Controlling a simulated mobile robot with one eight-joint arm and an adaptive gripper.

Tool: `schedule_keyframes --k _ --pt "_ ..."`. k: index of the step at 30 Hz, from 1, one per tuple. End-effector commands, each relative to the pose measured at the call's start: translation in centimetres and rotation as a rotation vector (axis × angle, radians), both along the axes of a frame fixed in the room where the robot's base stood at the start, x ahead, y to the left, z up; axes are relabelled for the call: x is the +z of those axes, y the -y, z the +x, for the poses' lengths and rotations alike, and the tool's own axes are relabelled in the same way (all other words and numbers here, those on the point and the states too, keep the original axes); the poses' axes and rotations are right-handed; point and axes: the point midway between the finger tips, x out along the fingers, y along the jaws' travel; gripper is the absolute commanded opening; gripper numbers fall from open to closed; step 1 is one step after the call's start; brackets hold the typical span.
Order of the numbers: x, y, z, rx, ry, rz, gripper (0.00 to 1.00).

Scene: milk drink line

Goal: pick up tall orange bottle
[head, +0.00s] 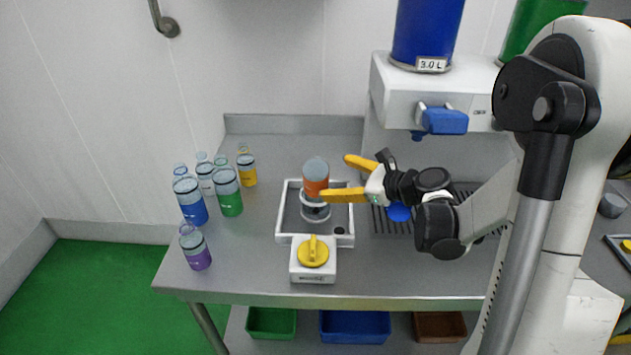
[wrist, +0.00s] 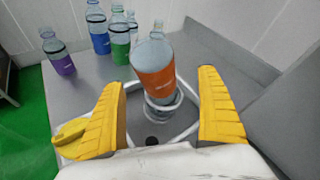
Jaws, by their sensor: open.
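The tall orange bottle (head: 315,183) is clear with an orange band. It stands in a round holder (head: 315,209) inside a white-rimmed tray (head: 282,225) on the metal table. In the wrist view the orange bottle (wrist: 155,72) is upright but leans a little in the picture, beyond the fingertips and between their lines. My gripper (head: 351,178) reaches in from the right, with its yellow fingers apart. In the wrist view my gripper (wrist: 164,85) is open and empty, with a finger on each side. The bottle's lower end is hidden by the holder.
Several bottles with blue, green and yellow bands stand at the left, with a purple one (head: 195,248) nearer the front edge. A white box with a yellow knob (head: 313,252) sits in front of the tray. A dispenser (head: 420,85) overhangs a drip grate at the right.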

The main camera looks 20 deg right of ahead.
Motion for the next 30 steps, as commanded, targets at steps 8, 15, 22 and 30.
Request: schedule_keyframes --k 8,15,22,30 --pt "-1.3 -1.8 2.4 0.002 0.000 -0.003 0.87" --pt "-2.9 -3.5 4.1 0.004 0.001 -0.005 0.87" --pt "-3.7 -4.8 6.0 0.003 0.001 -0.006 0.87" --pt "-3.5 -4.7 6.0 0.002 0.001 -0.005 0.54"
